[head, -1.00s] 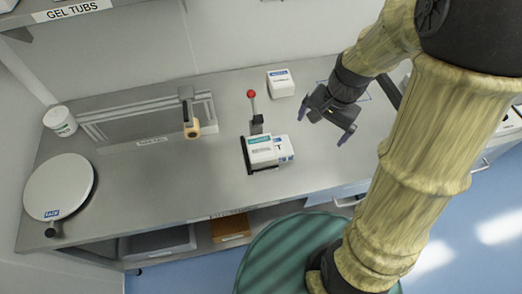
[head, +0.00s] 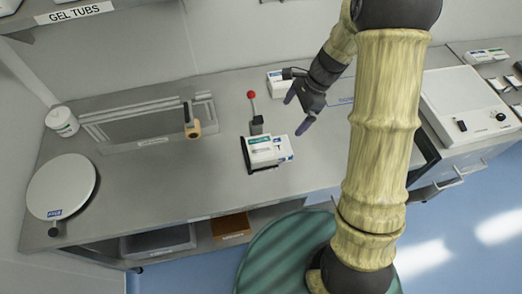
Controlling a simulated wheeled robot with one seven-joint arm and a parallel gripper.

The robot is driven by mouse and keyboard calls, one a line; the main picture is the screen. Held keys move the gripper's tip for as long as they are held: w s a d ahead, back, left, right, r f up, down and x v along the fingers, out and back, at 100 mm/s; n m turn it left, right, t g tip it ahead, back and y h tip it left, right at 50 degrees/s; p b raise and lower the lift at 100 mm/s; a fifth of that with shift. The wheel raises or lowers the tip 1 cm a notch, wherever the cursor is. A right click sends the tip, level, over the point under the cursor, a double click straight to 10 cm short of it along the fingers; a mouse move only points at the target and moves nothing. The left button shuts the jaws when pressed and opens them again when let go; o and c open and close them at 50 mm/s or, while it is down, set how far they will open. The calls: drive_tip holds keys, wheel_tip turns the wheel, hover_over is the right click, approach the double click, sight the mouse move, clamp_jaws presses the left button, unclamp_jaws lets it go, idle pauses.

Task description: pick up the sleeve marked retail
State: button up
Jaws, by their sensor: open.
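Two white cartons or sleeves stand side by side in a black holder near the middle of the bench. The left carton (head: 262,154) has a green-topped label, and the right carton (head: 286,148) shows a blue label on its side. Their print is too small to read, so I cannot tell which is marked retail. Another white box (head: 276,82) with a blue label lies behind, partly hidden by my arm. My gripper (head: 297,115) is open and empty, above the bench, behind and to the right of the holder, apart from the cartons.
A red-knobbed lever (head: 251,95) rises just behind the holder. A tool with a tan end (head: 192,130) stands left by a metal frame. A round white plate (head: 61,187) and a white tub (head: 62,122) are far left. A white machine (head: 470,102) is right. The bench's left middle is clear.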

drive_tip(key=p, duration=0.2)
approach(272, 145)
drive_tip(key=x, duration=0.2)
drive_tip(key=shift+a+f, duration=0.15)
drive_tip(key=shift+f, duration=0.2)
drive_tip(key=shift+s+a+f+p, duration=0.15)
drive_tip(key=shift+a+f+p, duration=0.1)
drive_tip(key=shift+f+p, duration=0.25)
drive_tip(key=shift+p+x, duration=0.7)
drive_tip(key=shift+x, duration=1.35)
drive_tip(key=c, duration=0.6)
